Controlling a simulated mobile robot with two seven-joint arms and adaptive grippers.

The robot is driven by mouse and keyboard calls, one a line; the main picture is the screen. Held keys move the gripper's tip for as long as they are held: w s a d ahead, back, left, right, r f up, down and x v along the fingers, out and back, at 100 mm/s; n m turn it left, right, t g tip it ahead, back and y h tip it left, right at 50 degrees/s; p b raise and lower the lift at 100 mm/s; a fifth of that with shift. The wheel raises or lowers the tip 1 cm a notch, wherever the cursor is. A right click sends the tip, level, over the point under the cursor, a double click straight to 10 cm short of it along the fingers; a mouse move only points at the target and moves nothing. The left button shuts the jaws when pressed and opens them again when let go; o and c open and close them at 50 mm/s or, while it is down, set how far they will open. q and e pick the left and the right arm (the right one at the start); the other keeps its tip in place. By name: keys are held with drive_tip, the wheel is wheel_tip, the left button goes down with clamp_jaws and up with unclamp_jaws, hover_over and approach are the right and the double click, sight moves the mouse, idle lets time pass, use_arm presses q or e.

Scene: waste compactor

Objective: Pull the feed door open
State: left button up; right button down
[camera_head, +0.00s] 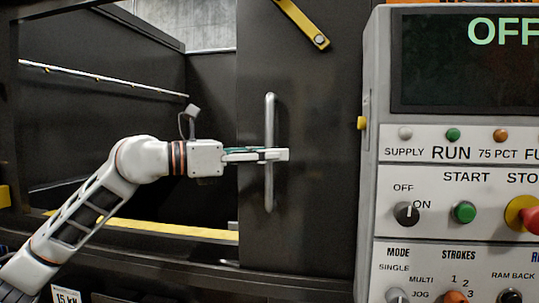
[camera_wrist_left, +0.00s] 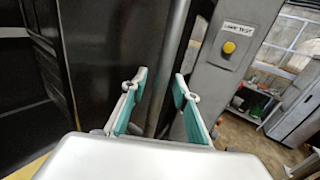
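The feed door (camera_head: 315,110) is a dark panel beside the control cabinet in the head view. Its upright metal bar handle (camera_head: 269,110) stands near the panel's left edge. My left gripper (camera_head: 275,155) reaches in level from the left at about the handle's mid-height. In the left wrist view, the handle (camera_wrist_left: 174,60) runs between the two teal-padded fingers of the left gripper (camera_wrist_left: 160,85). The fingers stand apart with some space beside the bar, and I see no clear grip on it. My right gripper is not in view.
The grey control cabinet (camera_head: 375,200) stands close on the right, with a screen reading OFF (camera_head: 460,70) and several buttons and knobs. A yellow latch bar (camera_head: 303,24) is above the handle. Left of the door is a dark open bay with a yellow lower edge (camera_head: 170,229).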

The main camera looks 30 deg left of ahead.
use_arm(q)
drive_tip(key=shift+a, duration=0.1)
drive_tip(key=v, duration=1.1)
drive_tip(key=shift+s+a, duration=0.25)
drive_tip(key=shift+s, duration=0.1)
idle(0.9)
